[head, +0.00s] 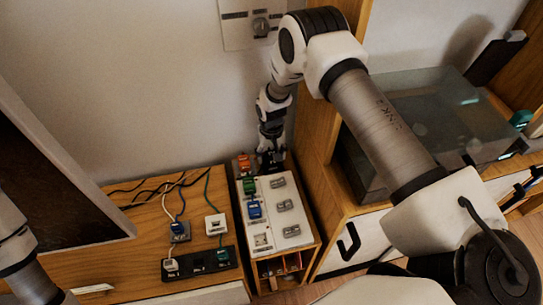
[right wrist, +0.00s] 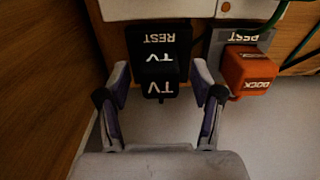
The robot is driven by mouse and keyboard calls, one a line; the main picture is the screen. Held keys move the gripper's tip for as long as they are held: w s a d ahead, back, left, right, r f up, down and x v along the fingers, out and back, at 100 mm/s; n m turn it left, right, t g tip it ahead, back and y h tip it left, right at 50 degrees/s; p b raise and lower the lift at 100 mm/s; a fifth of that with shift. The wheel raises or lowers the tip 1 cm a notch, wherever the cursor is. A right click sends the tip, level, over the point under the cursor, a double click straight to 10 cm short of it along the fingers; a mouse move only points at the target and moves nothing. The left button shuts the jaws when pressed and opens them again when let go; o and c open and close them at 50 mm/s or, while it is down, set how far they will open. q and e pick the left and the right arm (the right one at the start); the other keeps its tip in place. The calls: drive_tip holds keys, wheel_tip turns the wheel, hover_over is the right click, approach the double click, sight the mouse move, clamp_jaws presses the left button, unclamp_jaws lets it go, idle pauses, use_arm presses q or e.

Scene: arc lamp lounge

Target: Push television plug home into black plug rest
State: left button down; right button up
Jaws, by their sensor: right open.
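In the right wrist view the black television plug (right wrist: 160,88), marked TV, sits at the edge of the black plug rest (right wrist: 160,45), marked REST and TV. Plug and rest appear to touch; I cannot tell how deep the plug sits. My right gripper (right wrist: 160,72) is open, with one finger on each side of the plug and a gap showing at both sides. In the head view the right gripper (head: 270,156) is over the far end of the white-topped unit and hides most of the plug and rest. My left gripper is out of view.
An orange DOCK plug (right wrist: 248,72) sits in a grey rest close to the right finger. A wooden wall (right wrist: 45,80) stands on the other side. In the head view, green and blue plugs (head: 254,209) line the white top (head: 262,241). A black strip (head: 200,264) lies left.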

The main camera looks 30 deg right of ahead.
sight(271, 154)
wheel_tip(271, 154, up, 11)
idle(0.7)
